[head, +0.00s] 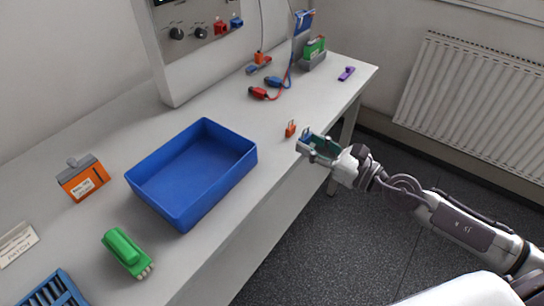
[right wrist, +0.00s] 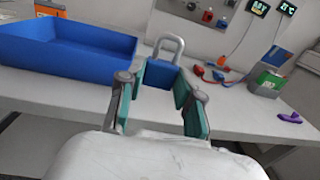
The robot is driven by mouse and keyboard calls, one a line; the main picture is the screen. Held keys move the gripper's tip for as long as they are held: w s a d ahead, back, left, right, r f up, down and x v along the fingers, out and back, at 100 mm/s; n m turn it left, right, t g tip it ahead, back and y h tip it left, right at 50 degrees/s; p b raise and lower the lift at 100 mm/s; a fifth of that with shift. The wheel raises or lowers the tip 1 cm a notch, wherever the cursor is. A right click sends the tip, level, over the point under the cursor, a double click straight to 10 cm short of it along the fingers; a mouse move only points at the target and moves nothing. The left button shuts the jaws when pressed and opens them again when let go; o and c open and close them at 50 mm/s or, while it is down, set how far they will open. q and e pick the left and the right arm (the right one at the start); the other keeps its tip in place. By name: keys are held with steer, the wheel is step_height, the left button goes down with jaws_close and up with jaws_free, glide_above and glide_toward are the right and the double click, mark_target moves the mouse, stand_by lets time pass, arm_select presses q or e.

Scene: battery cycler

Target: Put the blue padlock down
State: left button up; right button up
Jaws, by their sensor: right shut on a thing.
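My right gripper (head: 309,145) is shut on the blue padlock (head: 306,136), at the bench's front edge. In the right wrist view, the padlock's blue body (right wrist: 157,75) is between the teal finger pads of the gripper (right wrist: 164,88). Its grey shackle (right wrist: 179,41) stands up above the fingers. The fingers hide part of the body, and I cannot tell whether it touches the bench. My left gripper is not in view.
A blue tray (head: 185,222) is farther left. Red and blue cable clips (head: 259,93) lie behind. A purple object (head: 346,73) is at the far end. Bare bench top surrounds the orange padlock.

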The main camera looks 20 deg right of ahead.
steer(key=w+d+r+y+b, duration=0.1)
steer(key=w+d+b, duration=0.2)
steer(key=w+d, duration=0.15)
steer(key=p, duration=0.3)
glide_above(277, 155)
steer(key=shift+n+g, duration=0.4)
step_height(277, 155, down, 6)
steer(key=shift+s+d+f, duration=0.1)
steer(key=shift+f+b, duration=0.25)
steer(key=shift+b, duration=0.1)
steer(key=shift+f+b, duration=0.55)
steer(key=shift+f, duration=1.35)
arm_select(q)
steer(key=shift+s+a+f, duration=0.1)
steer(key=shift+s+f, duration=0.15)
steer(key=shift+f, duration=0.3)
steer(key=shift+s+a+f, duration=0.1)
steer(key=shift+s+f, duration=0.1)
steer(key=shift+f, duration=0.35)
